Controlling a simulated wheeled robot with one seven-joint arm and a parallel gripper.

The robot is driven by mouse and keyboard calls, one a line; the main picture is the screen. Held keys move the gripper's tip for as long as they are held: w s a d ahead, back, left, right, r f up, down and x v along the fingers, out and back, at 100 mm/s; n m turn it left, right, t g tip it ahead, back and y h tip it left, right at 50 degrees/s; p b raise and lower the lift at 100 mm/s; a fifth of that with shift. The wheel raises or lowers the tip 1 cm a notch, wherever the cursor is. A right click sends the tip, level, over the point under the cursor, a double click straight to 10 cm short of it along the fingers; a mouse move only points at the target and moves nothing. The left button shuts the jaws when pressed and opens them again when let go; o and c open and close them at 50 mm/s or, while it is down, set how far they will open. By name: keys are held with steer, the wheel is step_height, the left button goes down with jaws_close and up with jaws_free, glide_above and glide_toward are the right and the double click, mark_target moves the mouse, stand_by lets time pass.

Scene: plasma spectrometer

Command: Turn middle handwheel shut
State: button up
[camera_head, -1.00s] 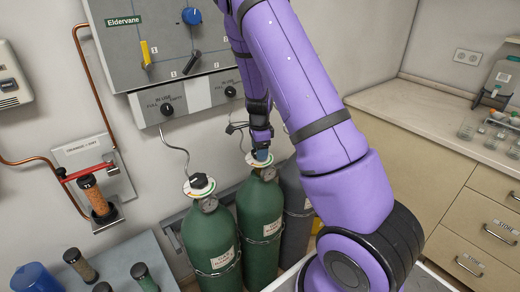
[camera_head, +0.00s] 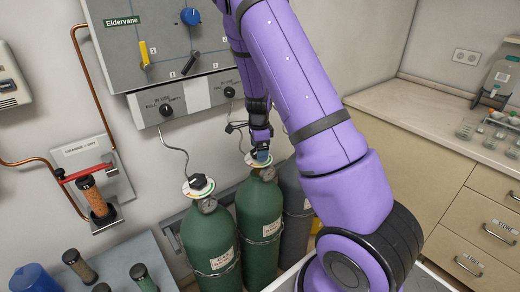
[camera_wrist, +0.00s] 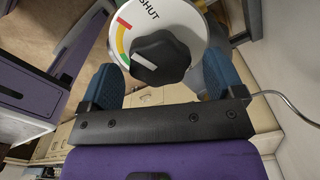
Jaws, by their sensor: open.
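The middle handwheel is a black lobed knob (camera_wrist: 160,58) with a white pointer line, on a white dial (camera_wrist: 195,22) with red, yellow and green marks and the word SHUT. The pointer lies by the green part of the arc. In the head view the dial (camera_head: 258,164) tops the middle green cylinder (camera_head: 258,217), and the knob is mostly hidden by my gripper. My gripper (camera_wrist: 164,78) is open, with one blue finger on each side of the knob. I cannot tell whether the fingers touch it. My gripper (camera_head: 261,155) points down in the head view.
Another green cylinder (camera_head: 209,240) with a black handwheel (camera_head: 197,182) stands to the left, and a grey cylinder (camera_head: 296,205) to the right. A control panel (camera_head: 160,40) hangs above. A thin hose (camera_head: 185,160) runs to the left cylinder. A counter (camera_head: 440,122) is at right.

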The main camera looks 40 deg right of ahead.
step_height(320, 180, up, 11)
steer(key=shift+f, duration=0.2)
steer(key=shift+d, duration=0.1)
stand_by(0.4)
steer(key=s+a+r+n+t+y, duration=0.1)
steer(key=s+a+r+n, duration=0.45)
steer(key=r, duration=0.25)
steer(key=s+a+r+n+t+y, duration=0.1)
steer(key=s+a+r+n, duration=0.45)
steer(key=r, duration=0.25)
steer(key=s+a+r+n+t+h, duration=0.1)
steer(key=s+a+r+n, duration=0.2)
steer(key=s, duration=0.6)
steer(key=s+a+r+n+t+h, duration=0.1)
steer(key=s+a+r+n+t, duration=0.1)
steer(key=s+n, duration=0.6)
steer(key=shift+s+a+r+n, duration=0.3)
steer(key=shift+s+a+r, duration=0.4)
steer(key=shift+r, duration=0.15)
